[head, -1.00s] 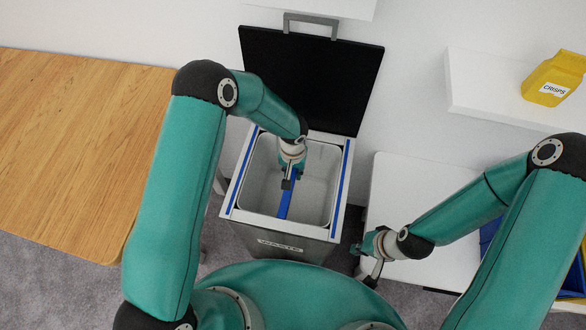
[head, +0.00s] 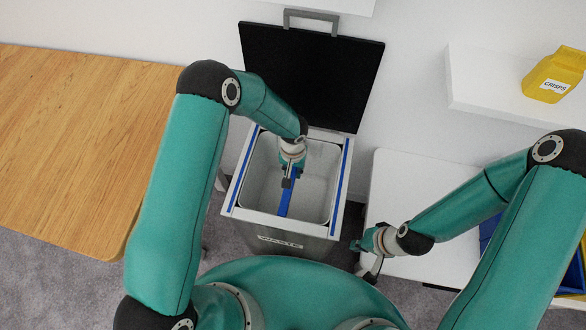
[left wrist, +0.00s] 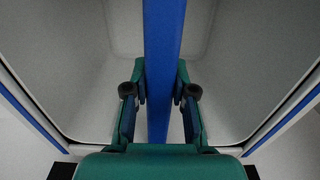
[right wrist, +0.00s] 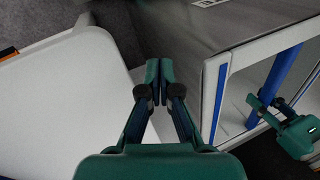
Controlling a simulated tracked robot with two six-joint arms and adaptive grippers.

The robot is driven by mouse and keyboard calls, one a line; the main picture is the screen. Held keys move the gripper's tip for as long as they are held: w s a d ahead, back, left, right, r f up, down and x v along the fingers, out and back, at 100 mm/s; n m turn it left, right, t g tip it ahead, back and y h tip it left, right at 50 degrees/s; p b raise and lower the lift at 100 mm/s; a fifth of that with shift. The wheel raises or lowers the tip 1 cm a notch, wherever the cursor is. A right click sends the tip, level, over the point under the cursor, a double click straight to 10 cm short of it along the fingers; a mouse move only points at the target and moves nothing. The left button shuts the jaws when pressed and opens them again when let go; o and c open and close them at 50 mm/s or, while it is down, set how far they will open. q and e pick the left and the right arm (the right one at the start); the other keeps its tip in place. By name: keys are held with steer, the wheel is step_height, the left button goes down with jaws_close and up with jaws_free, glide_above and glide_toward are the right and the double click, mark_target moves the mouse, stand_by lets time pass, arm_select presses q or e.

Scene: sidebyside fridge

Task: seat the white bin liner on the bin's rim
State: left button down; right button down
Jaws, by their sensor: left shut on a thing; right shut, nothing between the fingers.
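The white bin liner (head: 316,185) sits inside the opening of the grey bin (head: 290,245), which is marked WASTE. A blue bar (head: 284,206) crosses the liner's middle. My left gripper (head: 287,184) is shut on this bar, seen from above in the left wrist view (left wrist: 160,80). The liner's upper edge lies close inside the bin's rim (head: 236,190), which has blue strips on its sides. I cannot tell whether it rests on the rim all round. My right gripper (right wrist: 159,72) is shut and empty, outside the bin to its right.
The bin's black lid (head: 312,80) stands open behind it. A wooden table (head: 75,150) is at the left. A low white unit (head: 400,185) stands right of the bin. A white shelf (head: 490,85) holds a yellow crisps bag (head: 555,75).

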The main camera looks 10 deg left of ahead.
arm_select(q)
steer(key=c, duration=0.9)
jaws_free()
steer(key=shift+f, duration=0.1)
step_height(320, 180, up, 12)
steer(key=shift+f, duration=0.1)
